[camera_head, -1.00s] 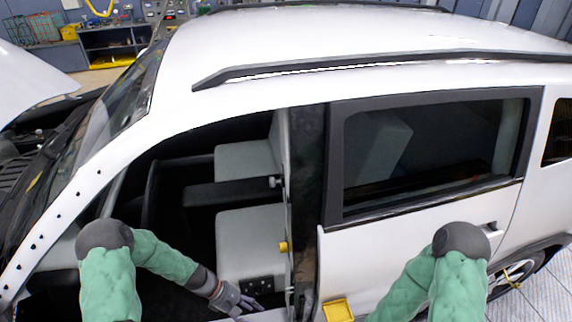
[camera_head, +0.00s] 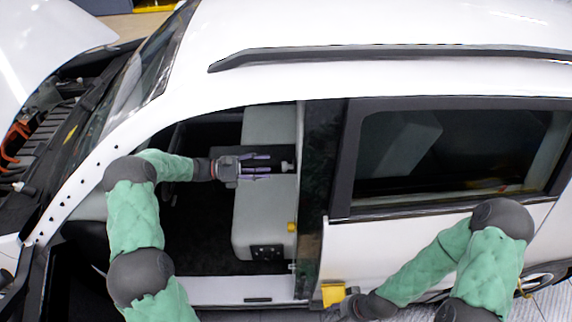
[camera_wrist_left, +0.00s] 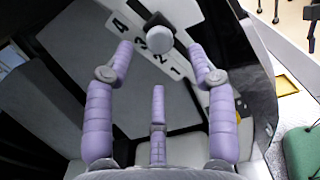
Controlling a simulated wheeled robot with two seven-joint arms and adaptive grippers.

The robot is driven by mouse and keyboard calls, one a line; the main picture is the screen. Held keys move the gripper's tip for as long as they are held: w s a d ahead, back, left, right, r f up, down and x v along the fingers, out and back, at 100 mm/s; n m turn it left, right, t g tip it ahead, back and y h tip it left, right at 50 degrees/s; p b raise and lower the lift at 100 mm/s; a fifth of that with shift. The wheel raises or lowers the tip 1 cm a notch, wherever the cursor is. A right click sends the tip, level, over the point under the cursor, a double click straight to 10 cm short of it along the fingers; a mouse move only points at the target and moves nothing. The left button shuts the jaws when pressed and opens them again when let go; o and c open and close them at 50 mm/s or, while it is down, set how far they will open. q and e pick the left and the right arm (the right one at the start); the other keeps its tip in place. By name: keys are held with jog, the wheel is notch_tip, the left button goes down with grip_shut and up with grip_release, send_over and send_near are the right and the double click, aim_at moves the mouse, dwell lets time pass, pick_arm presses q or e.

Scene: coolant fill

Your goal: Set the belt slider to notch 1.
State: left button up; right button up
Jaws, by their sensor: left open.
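The belt slider's round grey knob (camera_wrist_left: 159,39) shows in the left wrist view on a white scale plate (camera_wrist_left: 180,73) with the numbers 4, 3, 2 and 1. The knob appears beside 3 and 2; I cannot tell its exact notch. In the head view the small knob (camera_head: 287,166) sits at the door pillar. My left gripper (camera_head: 270,165) is inside the car, pointing right at the knob. In the wrist view its lilac fingers (camera_wrist_left: 163,65) are open, with the knob ahead between them, apparently untouched. My right gripper (camera_head: 345,304) is low beside the pillar, partly out of view.
Grey seats (camera_head: 262,215) lie below and behind my left gripper. The dark pillar (camera_head: 317,165) stands right of the knob, with the white rear door (camera_head: 375,245) beyond. A yellow part (camera_head: 333,292) is close to my right gripper. The roof edge runs above the opening.

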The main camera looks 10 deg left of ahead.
aim_at(285, 167)
pick_arm(q)
jog(key=p+x, duration=0.1)
jog(key=x, duration=0.6)
jog(key=shift+w+d+f, duration=0.1)
jog(key=shift+d, duration=0.15)
